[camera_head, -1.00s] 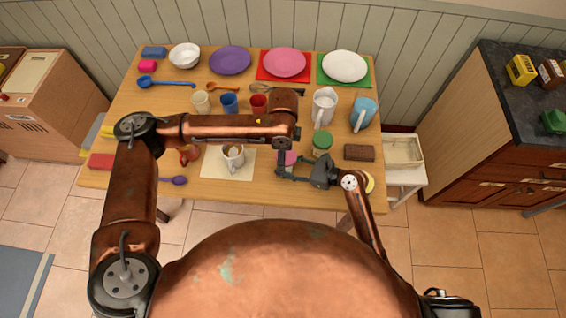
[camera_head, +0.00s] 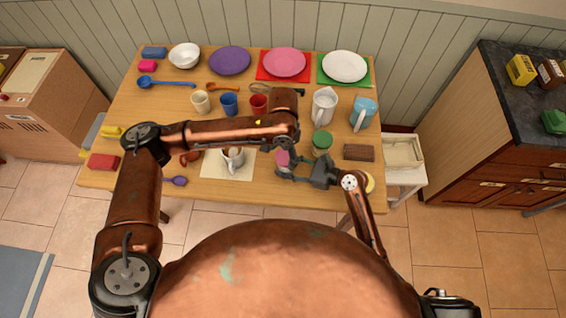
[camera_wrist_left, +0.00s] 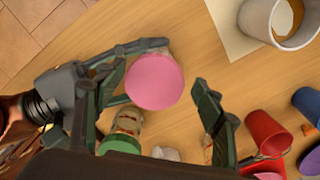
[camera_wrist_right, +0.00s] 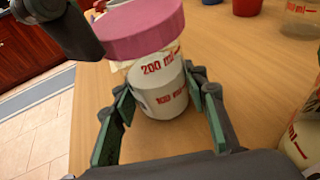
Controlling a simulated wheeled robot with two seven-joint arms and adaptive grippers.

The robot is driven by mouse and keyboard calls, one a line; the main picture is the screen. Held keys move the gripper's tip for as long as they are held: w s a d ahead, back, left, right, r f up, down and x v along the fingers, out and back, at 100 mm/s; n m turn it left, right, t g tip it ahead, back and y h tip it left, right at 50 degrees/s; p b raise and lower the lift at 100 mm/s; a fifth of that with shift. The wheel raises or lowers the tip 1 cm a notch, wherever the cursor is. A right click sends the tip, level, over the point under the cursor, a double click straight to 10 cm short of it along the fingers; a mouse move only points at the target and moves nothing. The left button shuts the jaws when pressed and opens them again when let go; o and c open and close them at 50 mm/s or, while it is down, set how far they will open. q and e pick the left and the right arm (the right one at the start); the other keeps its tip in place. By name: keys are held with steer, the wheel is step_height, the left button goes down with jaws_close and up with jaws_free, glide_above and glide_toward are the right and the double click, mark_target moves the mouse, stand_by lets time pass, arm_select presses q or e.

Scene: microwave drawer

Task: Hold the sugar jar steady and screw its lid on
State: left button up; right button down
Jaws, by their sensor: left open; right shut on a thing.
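The sugar jar (camera_wrist_right: 160,88) is clear with red volume marks and pale contents. It stands upright on the table in the right wrist view. Its pink lid (camera_wrist_left: 153,82) sits on top; whether it is threaded cannot be told. The lid also shows in the head view (camera_head: 282,158). My right gripper (camera_wrist_right: 160,112) is shut on the jar's body, below the lid. My left gripper (camera_wrist_left: 165,100) is open over the jar, its fingers spread on either side of the lid, with a clear gap on the right.
A green-lidded jar (camera_head: 322,141) stands close behind the grippers. A white mug (camera_head: 233,158) on a pale mat (camera_head: 213,168) is to the left. Cups and jugs stand behind, including a red cup (camera_head: 259,103). A brown block (camera_head: 359,152) lies to the right.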

arm_select(q)
steer(key=n, duration=1.4)
